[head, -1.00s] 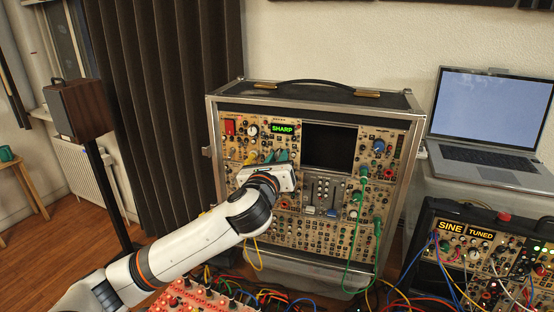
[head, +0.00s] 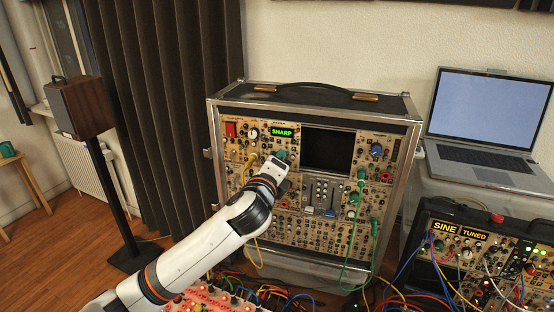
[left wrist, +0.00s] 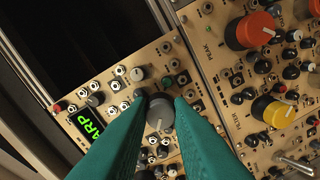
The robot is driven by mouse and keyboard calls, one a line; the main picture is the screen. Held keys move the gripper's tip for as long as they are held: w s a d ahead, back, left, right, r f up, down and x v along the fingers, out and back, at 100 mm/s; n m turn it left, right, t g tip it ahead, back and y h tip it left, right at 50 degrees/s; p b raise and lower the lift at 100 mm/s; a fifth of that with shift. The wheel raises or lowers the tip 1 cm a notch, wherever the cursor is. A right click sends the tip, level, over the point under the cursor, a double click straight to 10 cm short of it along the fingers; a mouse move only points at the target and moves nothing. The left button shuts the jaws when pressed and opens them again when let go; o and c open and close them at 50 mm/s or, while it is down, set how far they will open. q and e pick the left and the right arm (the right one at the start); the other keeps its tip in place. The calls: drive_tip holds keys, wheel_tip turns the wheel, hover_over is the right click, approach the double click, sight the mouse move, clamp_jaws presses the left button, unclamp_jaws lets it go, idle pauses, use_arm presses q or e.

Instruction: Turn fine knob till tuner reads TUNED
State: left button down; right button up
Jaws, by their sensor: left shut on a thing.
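The tuner display (head: 282,131) on the upright synth case reads SHARP in green. Part of that display, "ARP", also shows in the left wrist view (left wrist: 88,125). My left gripper (head: 281,156) reaches the panel just below the display. In the left wrist view its teal fingers (left wrist: 160,102) are shut on a grey knob (left wrist: 160,114), one finger at each side. The head view hides this knob behind the gripper. My right gripper is not in view.
Large orange (left wrist: 256,29) and yellow (left wrist: 281,113) knobs stand right of the held knob. Green cables (head: 352,220) hang down the case's right side. A second case reads SINE and TUNED (head: 479,232). A laptop (head: 490,115) stands at right. Red knobbed gear (head: 215,298) and cables lie below.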

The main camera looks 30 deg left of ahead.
use_arm(q)
drive_tip(key=shift+n, duration=0.9)
drive_tip(key=c, duration=1.3)
unclamp_jaws()
drive_tip(key=b+v, duration=0.2)
drive_tip(key=v, duration=1)
drive_tip(key=shift+a, duration=0.1)
